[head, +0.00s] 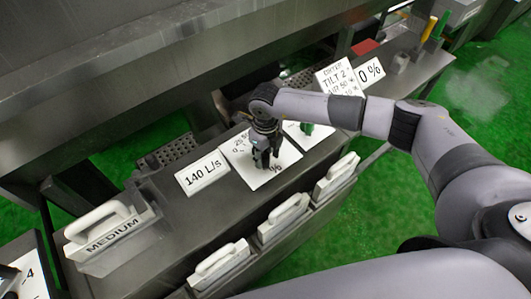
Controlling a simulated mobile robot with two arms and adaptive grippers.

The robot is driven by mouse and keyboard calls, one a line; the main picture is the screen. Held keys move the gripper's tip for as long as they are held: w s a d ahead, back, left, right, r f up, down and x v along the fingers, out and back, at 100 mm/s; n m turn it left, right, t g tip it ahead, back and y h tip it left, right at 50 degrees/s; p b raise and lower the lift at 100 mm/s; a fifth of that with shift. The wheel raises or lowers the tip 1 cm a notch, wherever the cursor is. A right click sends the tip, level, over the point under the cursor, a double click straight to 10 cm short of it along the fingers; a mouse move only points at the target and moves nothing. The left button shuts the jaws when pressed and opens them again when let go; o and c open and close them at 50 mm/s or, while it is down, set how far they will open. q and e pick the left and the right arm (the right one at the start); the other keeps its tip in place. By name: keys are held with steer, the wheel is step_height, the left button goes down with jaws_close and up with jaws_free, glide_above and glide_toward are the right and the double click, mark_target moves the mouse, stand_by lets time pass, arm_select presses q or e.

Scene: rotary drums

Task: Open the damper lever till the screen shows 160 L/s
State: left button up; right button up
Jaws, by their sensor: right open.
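The screen (203,173) on the dark console reads 140 L/s. Right of it is a white plate (285,155) with partly hidden markings, including a % sign. My right gripper (266,164) reaches in from the right and points down over this plate, with its jaws open. The damper lever cannot be made out; the gripper covers the middle of the plate. Whether the fingers touch anything there cannot be told. My left gripper is not in view.
A second white plate with a green handle (306,128) lies just behind my right gripper. A TILT sign (338,78) and a 0 % sign (370,71) stand farther right. A MEDIUM handle block (108,238) is at left. Several white handles line the console's front.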

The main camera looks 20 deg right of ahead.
steer(key=shift+f, duration=0.3)
steer(key=shift+c, duration=0.3)
jaws_close()
stand_by(0.4)
steer(key=shift+a, duration=0.1)
